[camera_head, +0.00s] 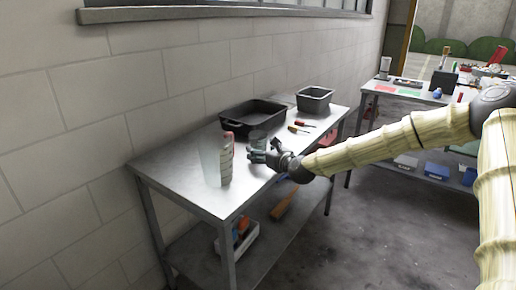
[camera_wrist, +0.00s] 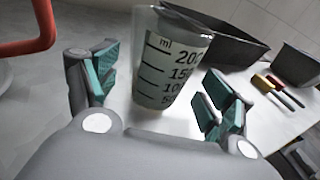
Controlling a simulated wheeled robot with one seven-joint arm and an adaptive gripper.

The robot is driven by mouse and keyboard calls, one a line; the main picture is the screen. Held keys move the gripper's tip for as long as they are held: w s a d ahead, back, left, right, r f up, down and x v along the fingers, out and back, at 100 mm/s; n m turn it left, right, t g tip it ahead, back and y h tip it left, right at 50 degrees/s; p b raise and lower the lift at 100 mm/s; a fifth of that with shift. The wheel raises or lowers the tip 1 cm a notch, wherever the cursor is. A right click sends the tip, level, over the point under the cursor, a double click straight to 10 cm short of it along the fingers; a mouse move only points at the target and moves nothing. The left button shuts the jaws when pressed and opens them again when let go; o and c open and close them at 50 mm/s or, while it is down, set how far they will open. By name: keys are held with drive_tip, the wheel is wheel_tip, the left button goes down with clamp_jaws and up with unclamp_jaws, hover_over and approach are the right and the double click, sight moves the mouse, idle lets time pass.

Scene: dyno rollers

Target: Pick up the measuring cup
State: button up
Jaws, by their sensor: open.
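The measuring cup (camera_wrist: 172,62) is clear, with black ml markings, and stands upright on the metal table. In the wrist view it is between and just beyond the two fingers of my gripper (camera_wrist: 160,95); a gap shows on both sides.
A black tray (camera_head: 238,113) and a grey bin (camera_head: 314,99) stand behind the cup. Screwdrivers (camera_head: 300,127) lie to the right. A tall pale object with a red top (camera_head: 227,160) stands close to my gripper's left. A second table (camera_head: 440,98) is at the right.

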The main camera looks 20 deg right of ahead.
drive_tip(key=shift+w+a, duration=0.1)
drive_tip(key=shift+w, duration=0.25)
drive_tip(key=c, duration=1.1)
drive_tip(key=shift+c, duration=0.2)
drive_tip(key=shift+r, duration=0.1)
